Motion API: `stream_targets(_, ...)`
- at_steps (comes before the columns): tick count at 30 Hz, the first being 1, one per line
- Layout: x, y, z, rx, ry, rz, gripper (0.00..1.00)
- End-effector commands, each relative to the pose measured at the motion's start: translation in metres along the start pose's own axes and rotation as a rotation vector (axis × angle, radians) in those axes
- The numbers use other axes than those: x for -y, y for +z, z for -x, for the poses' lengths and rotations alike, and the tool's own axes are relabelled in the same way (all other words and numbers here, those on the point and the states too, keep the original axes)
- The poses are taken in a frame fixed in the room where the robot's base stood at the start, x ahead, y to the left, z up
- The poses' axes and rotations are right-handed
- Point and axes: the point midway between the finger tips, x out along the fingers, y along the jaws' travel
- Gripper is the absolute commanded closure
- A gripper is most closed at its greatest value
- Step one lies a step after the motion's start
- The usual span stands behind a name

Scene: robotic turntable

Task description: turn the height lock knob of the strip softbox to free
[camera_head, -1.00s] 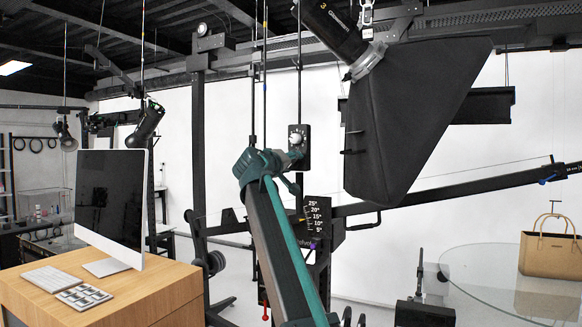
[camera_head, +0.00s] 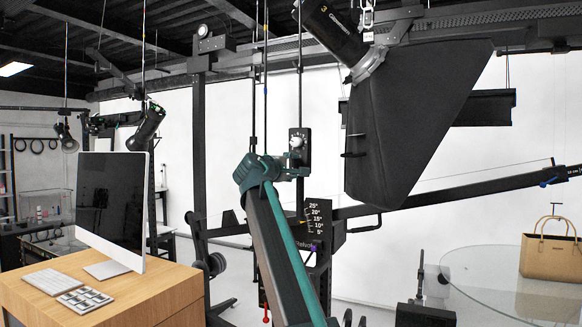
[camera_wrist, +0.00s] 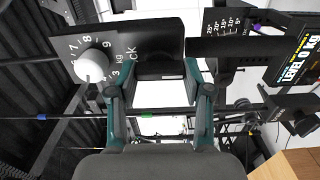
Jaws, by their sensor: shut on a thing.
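The strip softbox (camera_head: 425,110) is a large black box hanging at upper right in the head view. Left of it, a small black panel (camera_head: 307,142) on a vertical rod carries a white numbered dial (camera_head: 296,142). In the wrist view, the panel (camera_wrist: 160,35) and white dial (camera_wrist: 92,66) are close up; lettering ending in "CK" is partly readable. My gripper (camera_head: 303,170) is at the panel's lower end. In the wrist view, the teal fingers of my gripper (camera_wrist: 161,80) are either side of a dark knob-like part (camera_wrist: 160,68), shut on it. Its lock position cannot be read.
An angle scale plate (camera_head: 316,220) stands just below the panel, and a long dark boom (camera_head: 460,190) runs to the right. A wooden desk (camera_head: 130,290) with a monitor is at left. A glass table (camera_head: 490,285) with a tan bag is at right.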

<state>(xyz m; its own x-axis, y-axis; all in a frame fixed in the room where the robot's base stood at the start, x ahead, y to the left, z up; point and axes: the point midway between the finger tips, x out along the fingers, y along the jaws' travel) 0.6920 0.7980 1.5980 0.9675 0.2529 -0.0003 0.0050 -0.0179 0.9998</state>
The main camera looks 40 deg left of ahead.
Motion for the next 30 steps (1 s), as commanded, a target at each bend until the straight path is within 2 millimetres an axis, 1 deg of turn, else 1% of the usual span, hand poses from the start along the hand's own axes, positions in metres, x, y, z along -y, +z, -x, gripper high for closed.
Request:
stream_targets(6, 0.0001, -0.0001, 0.0002, 0.000, 0.000, 0.033, 0.85)
stream_targets(17, 0.0003, 0.0000, 0.0001, 0.000, 0.001, 0.037, 0.85)
stream_targets(18, 0.0003, 0.0000, 0.0001, 0.000, 0.001, 0.037, 0.45)
stream_targets(20, 0.0003, -0.0001, 0.0001, 0.000, 0.001, 0.037, 0.35)
stream_targets(21, 0.0003, 0.0000, 0.0000, 0.000, 0.001, 0.036, 0.29)
stream_targets(22, 0.0003, 0.0000, 0.0000, 0.000, 0.000, 0.036, 0.25)
stream_targets(30, 0.0003, 0.0000, 0.0001, 0.000, 0.000, 0.034, 0.25)
